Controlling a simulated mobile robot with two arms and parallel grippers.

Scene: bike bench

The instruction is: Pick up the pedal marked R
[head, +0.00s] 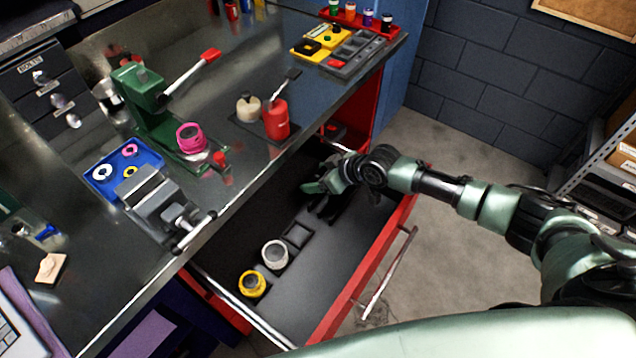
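My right arm comes in from the right and reaches down into the open red drawer (345,268). My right gripper (325,208) is at the back half of the drawer, low over its dark floor. Its dark fingers blend with the dark drawer, so I cannot tell whether they are open or shut or hold anything. I cannot make out a pedal or an R mark; a pedal there may be hidden by the gripper and wrist. My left gripper is not in view.
In the drawer's front part are a silver-white ring part (274,254), a yellow ring part (252,284) and an empty square recess (297,235). The metal bench (110,285) bears a green press (150,110), a grey vise (155,205) and a blue tray (98,187). The concrete floor at right is clear.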

